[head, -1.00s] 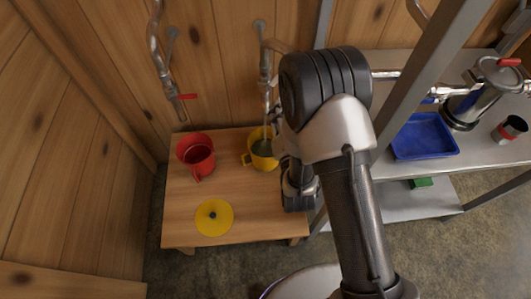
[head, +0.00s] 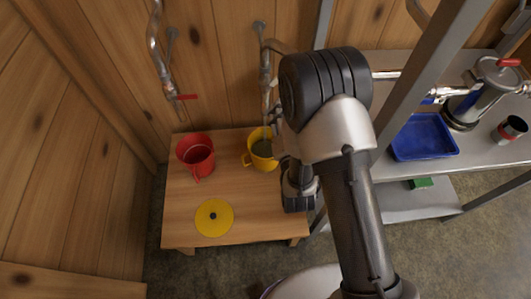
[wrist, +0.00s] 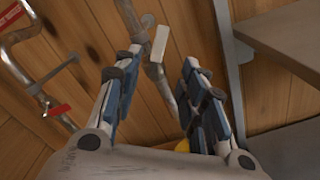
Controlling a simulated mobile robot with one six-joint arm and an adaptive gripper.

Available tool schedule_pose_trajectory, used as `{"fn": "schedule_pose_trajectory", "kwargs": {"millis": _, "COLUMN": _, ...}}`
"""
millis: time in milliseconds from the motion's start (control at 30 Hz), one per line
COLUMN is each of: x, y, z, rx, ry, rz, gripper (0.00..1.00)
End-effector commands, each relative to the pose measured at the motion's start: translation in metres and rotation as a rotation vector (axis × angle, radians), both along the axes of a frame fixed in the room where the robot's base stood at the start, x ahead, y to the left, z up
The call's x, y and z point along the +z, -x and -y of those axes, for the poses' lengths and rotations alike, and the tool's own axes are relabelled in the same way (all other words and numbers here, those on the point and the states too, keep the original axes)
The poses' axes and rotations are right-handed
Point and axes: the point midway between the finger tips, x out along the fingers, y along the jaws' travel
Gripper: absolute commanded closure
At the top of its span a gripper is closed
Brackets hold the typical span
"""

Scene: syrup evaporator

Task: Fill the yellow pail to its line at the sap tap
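The yellow pail (head: 250,158) stands upright on the wooden bench under the right-hand tap (head: 266,85) and holds grey-green liquid. Its fill line cannot be made out. A sliver of yellow, probably the pail (wrist: 182,146), shows low in the wrist view. My gripper (wrist: 158,66) is open, its fingers apart, around or just in front of the tap with its pale lever (wrist: 160,42). I cannot tell whether it touches. In the head view my arm mostly hides the gripper. No stream is clearly visible now.
A red pail (head: 196,163) stands left of the yellow one on the bench (head: 245,215). A yellow disc-shaped lid (head: 213,218) lies in front. A red-handled tap (head: 178,96) hangs at left. A metal shelf post and a blue tray (head: 425,137) are at right.

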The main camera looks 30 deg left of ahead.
Motion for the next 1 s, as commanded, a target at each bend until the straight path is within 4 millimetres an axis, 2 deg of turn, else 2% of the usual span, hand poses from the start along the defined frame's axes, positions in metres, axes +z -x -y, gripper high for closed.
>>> {"fn": "schedule_pose_trajectory", "kwargs": {"millis": 133, "x": 0.000, "y": -0.001, "z": -0.003, "rx": -0.003, "ry": -0.051, "rz": -0.026, "gripper": 0.72}}
{"fn": "schedule_pose_trajectory", "kwargs": {"millis": 267, "x": -0.001, "y": -0.006, "z": -0.011, "rx": -0.016, "ry": -0.244, "rz": -0.118, "gripper": 0.73}}
{"fn": "schedule_pose_trajectory", "kwargs": {"millis": 633, "x": -0.019, "y": -0.009, "z": -0.035, "rx": -0.006, "ry": -1.163, "rz": -0.518, "gripper": 0.73}}
{"fn": "schedule_pose_trajectory", "kwargs": {"millis": 1000, "x": -0.040, "y": 0.015, "z": -0.038, "rx": 0.170, "ry": -2.090, "rz": -0.916, "gripper": 0.73}}
